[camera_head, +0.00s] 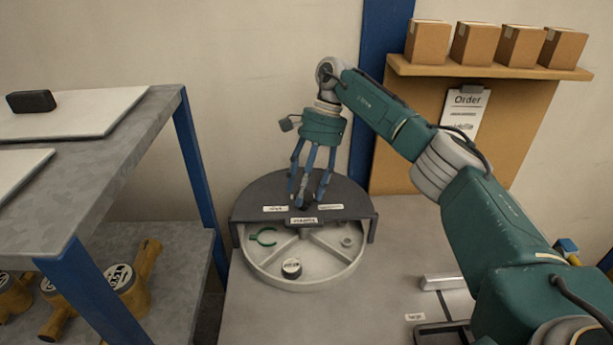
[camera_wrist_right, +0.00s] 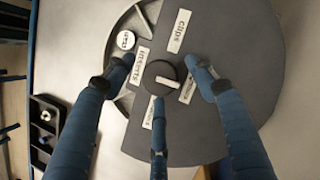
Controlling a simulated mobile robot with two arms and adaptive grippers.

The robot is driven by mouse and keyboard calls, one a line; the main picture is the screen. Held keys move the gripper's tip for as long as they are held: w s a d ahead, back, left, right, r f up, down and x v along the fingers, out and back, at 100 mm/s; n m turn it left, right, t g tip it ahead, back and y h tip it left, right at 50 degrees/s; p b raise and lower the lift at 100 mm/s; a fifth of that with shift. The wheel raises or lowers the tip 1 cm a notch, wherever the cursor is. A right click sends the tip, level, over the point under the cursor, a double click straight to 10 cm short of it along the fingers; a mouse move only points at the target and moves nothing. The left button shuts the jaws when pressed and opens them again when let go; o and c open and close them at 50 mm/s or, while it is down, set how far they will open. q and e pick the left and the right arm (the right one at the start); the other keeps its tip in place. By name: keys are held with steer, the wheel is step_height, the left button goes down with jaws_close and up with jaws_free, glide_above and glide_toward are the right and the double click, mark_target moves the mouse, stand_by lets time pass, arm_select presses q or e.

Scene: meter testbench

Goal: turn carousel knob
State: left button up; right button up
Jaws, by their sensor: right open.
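The carousel is a round pale tray (camera_head: 300,272) with compartments, partly under a dark labelled cover (camera_head: 262,192) on the bench. In the right wrist view, the round black knob (camera_wrist_right: 152,72) with a pale pointer mark sits mid-cover, between the labels. My right gripper (camera_head: 308,195) points down over the cover; its three blue fingers are spread. In the wrist view the open fingertips (camera_wrist_right: 160,78) surround the knob with visible gaps at the sides; contact of the lower finger cannot be told. Fingers mostly hide the knob in the head view. My left gripper is not in view.
A grey shelf (camera_head: 95,150) stands left, with yellow meters (camera_head: 128,285) below. A black tray (camera_wrist_right: 45,125) lies beside the carousel. Boxes (camera_head: 473,43) sit behind.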

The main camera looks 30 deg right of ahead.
steer(key=v, duration=1.1)
steer(key=shift+r, duration=0.5)
steer(key=shift+a, duration=0.1)
steer(key=shift+f, duration=0.1)
